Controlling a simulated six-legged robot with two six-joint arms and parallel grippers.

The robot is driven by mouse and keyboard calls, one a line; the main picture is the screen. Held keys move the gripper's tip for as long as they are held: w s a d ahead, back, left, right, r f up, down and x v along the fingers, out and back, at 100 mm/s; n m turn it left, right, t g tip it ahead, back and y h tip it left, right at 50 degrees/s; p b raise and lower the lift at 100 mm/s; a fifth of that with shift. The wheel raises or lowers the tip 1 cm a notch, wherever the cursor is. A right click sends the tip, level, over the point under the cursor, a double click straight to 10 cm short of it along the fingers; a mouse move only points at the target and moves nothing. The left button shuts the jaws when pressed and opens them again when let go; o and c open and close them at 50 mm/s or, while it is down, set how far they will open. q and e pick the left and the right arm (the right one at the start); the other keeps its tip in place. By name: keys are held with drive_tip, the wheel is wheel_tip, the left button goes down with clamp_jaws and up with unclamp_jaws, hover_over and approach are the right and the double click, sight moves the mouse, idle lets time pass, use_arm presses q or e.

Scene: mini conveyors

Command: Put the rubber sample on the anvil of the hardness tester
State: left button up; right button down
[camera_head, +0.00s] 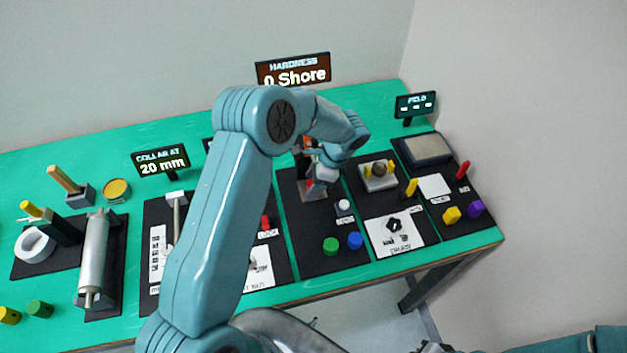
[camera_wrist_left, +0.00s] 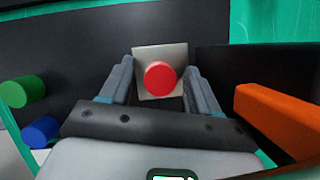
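A red disc (camera_wrist_left: 160,78), which looks like the rubber sample, sits on a pale square plate (camera_wrist_left: 141,54) in the left wrist view. The plate looks like the anvil. My left gripper (camera_wrist_left: 159,68) is open, its fingers on either side of the disc with gaps between. In the head view my left gripper (camera_head: 326,176) is low over the grey base (camera_head: 313,194) of the hardness tester, under the "0 Shore" sign (camera_head: 293,70). My arm hides much of the tester. An orange part (camera_wrist_left: 275,118) stands right of the fingers. A dark piece at the head view's bottom edge may be my right gripper.
A green cylinder (camera_head: 330,246) and a blue cylinder (camera_head: 354,241) stand on the same black mat, in front of the tester. A white knob (camera_head: 344,205) is close by. Another station with yellow posts (camera_head: 411,187) is to the right. Several stations fill the left.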

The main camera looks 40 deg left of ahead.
use_arm(q)
drive_tip(key=shift+w+d, duration=0.1)
drive_tip(key=shift+w, duration=0.05)
drive_tip(key=shift+w+r, duration=0.1)
drive_tip(key=shift+r, duration=0.15)
drive_tip(key=b+v, duration=0.2)
drive_tip(key=v, duration=0.9)
drive_tip(key=shift+d+r, duration=0.2)
drive_tip(key=shift+r, duration=0.15)
drive_tip(key=shift+f, duration=0.1)
